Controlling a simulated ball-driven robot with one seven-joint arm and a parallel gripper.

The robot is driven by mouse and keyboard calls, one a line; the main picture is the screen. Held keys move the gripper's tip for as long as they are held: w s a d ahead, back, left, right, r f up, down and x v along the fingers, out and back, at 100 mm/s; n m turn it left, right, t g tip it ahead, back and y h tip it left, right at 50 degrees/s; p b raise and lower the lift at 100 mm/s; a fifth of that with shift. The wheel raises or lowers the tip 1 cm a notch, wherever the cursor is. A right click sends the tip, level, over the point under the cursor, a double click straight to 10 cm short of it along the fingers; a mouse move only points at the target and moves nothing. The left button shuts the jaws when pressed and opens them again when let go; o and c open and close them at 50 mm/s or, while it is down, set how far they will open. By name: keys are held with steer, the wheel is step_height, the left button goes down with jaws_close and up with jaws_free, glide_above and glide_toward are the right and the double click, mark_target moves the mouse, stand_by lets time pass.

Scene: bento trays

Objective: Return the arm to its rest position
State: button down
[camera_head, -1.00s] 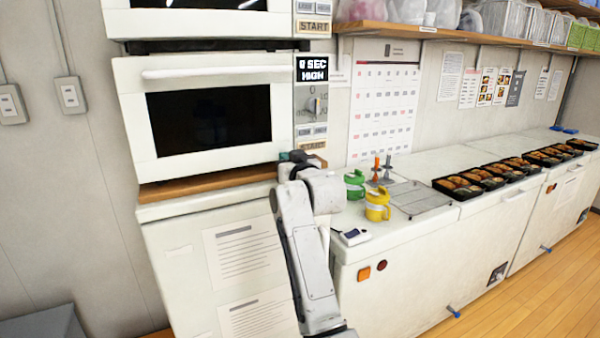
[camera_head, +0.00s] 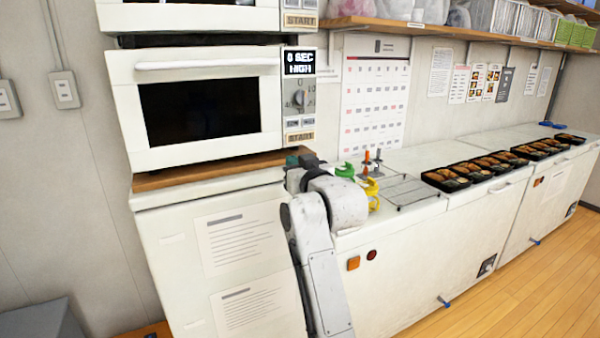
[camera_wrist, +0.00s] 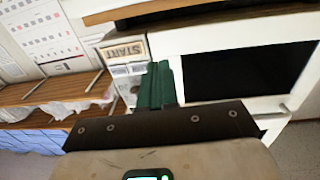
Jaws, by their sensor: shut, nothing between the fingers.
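My arm (camera_head: 320,275) stands folded in front of the counter in the head view. My gripper (camera_head: 292,160) is at its upper end, just in front of the lower microwave's right corner. In the wrist view its green fingers (camera_wrist: 157,86) are together with nothing between them. They point towards the START panel of a microwave. The arm partly hides the yellow cup (camera_head: 373,194) and the green cup (camera_head: 345,171) on the counter.
The lower microwave (camera_head: 205,70) is shut, on a wooden board (camera_head: 215,170). A wire rack (camera_head: 408,191) and several filled bento trays (camera_head: 446,180) stand along the counter to the right. A wooden shelf (camera_head: 385,25) runs above. The floor (camera_head: 515,282) at the right is clear.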

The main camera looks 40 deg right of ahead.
steer(key=shift+v, duration=1.4)
steer(key=shift+d, duration=0.15)
steer(key=s+a+f+n+g+y, duration=0.1)
steer(key=s+a+f+g, duration=0.3)
steer(key=f, duration=0.5)
steer(key=s+a+f+g+y, duration=0.1)
steer(key=s+a+f+y, duration=0.15)
steer(key=s+f, duration=0.55)
steer(key=s+a+f+n+g+y, duration=0.1)
steer(key=s+a+f+g, duration=0.15)
steer(key=f, duration=0.85)
steer(key=s+a+f+g, duration=0.2)
steer(key=s+f, duration=0.2)
steer(key=s, duration=0.4)
steer(key=s+a+f+n+g+y, duration=0.1)
steer(key=s+a+f+g, duration=0.2)
steer(key=s, duration=0.5)
steer(key=s+a+f+g, duration=0.3)
steer(key=s+f, duration=0.3)
steer(key=s, duration=0.2)
steer(key=shift+s+n, duration=0.25)
steer(key=shift+n, duration=0.05)
